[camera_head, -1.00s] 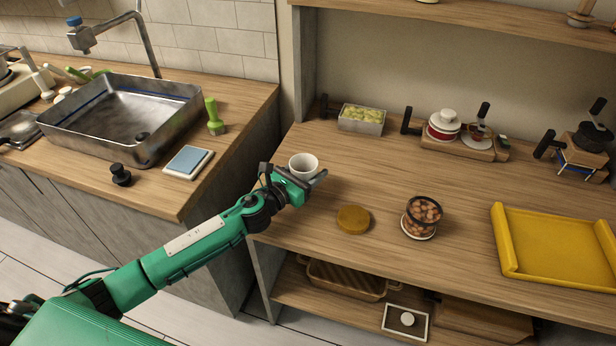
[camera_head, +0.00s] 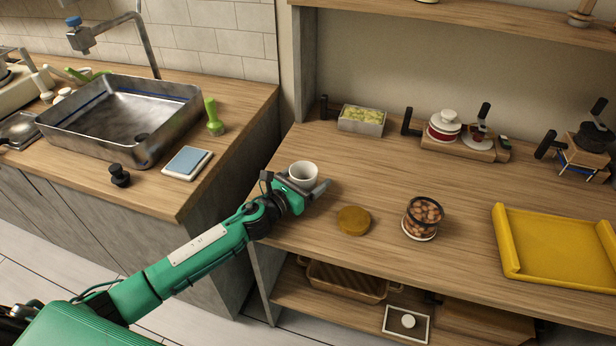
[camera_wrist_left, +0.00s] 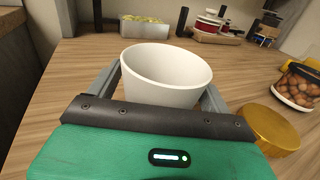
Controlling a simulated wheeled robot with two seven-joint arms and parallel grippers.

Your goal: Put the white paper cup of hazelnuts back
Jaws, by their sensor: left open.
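The white paper cup (camera_head: 303,171) stands upright near the left end of the wooden shelf top. Its visible inside looks plain white, and I cannot see its bottom. My left gripper (camera_head: 301,187) is open around the cup, with one finger on each side. In the left wrist view the cup (camera_wrist_left: 165,75) stands between the two fingers, and I cannot tell whether they touch it. A clear round container of brown nuts (camera_head: 424,212) stands to the right on a white base; it also shows in the wrist view (camera_wrist_left: 298,84). My right gripper is out of view.
A round golden-brown lid (camera_head: 354,220) lies on the shelf top right of the gripper. A yellow tray (camera_head: 556,246) lies farther right. A metal bin of pale green pieces (camera_head: 361,121) stands behind the cup. The wood between cup and bin is clear.

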